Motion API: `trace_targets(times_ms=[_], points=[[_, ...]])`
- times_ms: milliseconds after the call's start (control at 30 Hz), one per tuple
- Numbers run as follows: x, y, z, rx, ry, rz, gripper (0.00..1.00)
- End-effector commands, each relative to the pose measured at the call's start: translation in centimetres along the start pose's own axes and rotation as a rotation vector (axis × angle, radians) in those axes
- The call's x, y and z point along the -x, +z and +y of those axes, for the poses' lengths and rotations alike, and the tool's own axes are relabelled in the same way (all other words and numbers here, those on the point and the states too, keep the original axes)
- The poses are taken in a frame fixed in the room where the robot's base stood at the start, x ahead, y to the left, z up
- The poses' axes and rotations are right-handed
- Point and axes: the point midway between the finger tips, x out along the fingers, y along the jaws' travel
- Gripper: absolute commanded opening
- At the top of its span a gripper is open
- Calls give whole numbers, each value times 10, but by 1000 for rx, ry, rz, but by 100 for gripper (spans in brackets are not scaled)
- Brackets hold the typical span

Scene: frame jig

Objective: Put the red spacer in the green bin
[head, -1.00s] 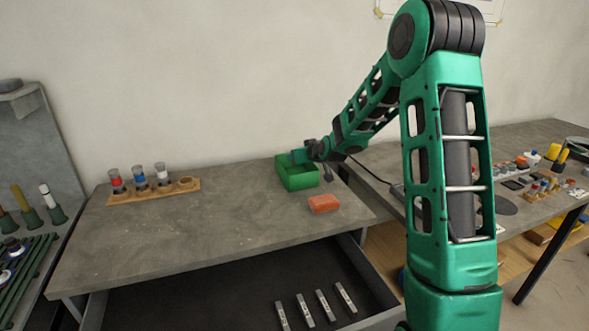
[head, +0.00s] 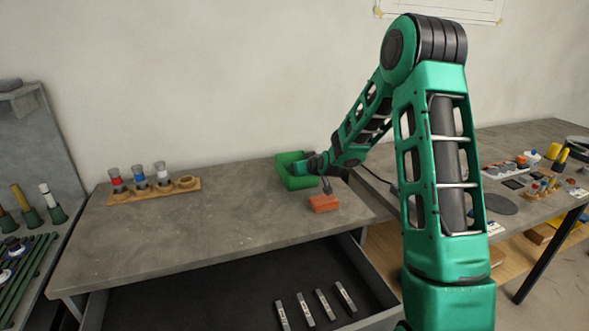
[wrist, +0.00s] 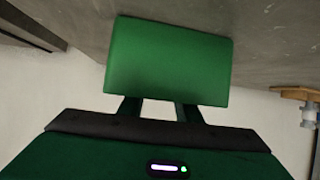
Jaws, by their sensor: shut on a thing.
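The red spacer is an orange-red block (head: 324,204) lying on the bench near its right front corner. The green bin (head: 290,172) is just behind and left of it. My gripper (head: 314,164) is at the bin's right end, low over the bench, behind the spacer. In the wrist view my gripper's fingers (wrist: 157,108) reach a broad green face (wrist: 168,62), which looks like the bin; they are shut on it. The exact grip is hidden in the head view. No red shows in the wrist view. A dark part of my arm overlaps the spacer's back edge in the head view.
A wooden rack (head: 150,190) with several capped vials stands at the back left. An open drawer (head: 230,300) below the bench holds several metal bars. A second table (head: 540,150) with small parts is at the right.

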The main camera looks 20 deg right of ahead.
Motion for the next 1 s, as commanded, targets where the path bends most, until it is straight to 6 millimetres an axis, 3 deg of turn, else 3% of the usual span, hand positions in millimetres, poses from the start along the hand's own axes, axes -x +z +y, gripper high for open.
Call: trace_targets(times_ms=[167,200,267,300,567,733,1000], points=[[-1,2,0,0,0,1,9],[-1,2,0,0,0,0,33],[-1,2,0,0,0,0,47],[-1,2,0,0,0,0,49],[-1,2,0,1,0,1,49],[5,-9,0,2,1,4,49],[52,-10,0,1,2,2,49]])
